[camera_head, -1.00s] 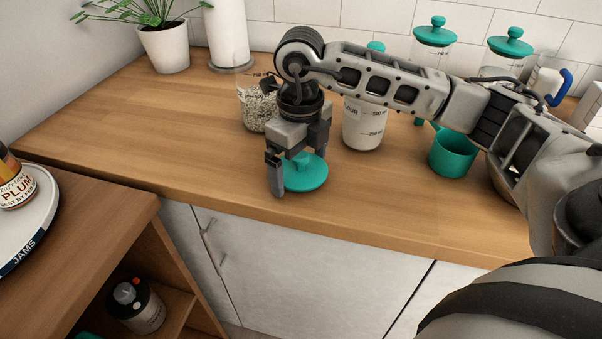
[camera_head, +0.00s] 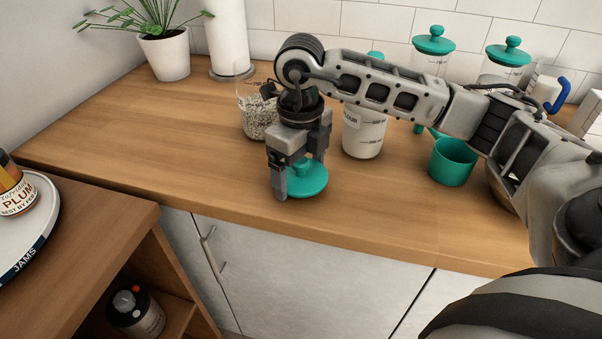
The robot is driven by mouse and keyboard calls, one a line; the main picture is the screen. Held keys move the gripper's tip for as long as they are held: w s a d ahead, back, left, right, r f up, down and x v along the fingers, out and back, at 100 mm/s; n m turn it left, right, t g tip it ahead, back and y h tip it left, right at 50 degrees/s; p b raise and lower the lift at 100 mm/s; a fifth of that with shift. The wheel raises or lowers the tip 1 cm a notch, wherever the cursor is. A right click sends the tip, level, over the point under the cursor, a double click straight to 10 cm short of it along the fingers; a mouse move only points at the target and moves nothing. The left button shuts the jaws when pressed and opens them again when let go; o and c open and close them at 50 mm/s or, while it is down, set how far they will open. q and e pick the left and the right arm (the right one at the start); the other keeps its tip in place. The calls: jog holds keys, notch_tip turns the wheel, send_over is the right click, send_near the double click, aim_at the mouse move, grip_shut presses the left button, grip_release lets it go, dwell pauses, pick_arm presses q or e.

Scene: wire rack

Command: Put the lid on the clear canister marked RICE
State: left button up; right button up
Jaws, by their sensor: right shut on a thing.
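The teal lid (camera_head: 309,187) with a knob appears to lie on the wooden counter near its front edge. My right gripper (camera_head: 298,172) points down over it and is shut on its knob, partly hiding the lid. A clear canister (camera_head: 255,118) with speckled, rice-like grains stands behind and left of the gripper, upright and without a lid. My gripper and wrist cover its right side, and no RICE marking can be read. My left gripper is out of view.
A canister of white powder (camera_head: 363,135), its label partly hidden, stands right of the gripper behind my forearm. A teal cup (camera_head: 452,162) is farther right. Two teal-lidded canisters (camera_head: 434,42) (camera_head: 508,54) stand at the back. The counter's left part (camera_head: 140,125) is clear.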

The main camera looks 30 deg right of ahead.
jog(key=shift+r+p, duration=0.35)
jog(key=shift+r, duration=0.3)
jog(key=shift+r, duration=0.15)
jog(key=shift+r+p, duration=1.7)
jog(key=shift+r, duration=0.65)
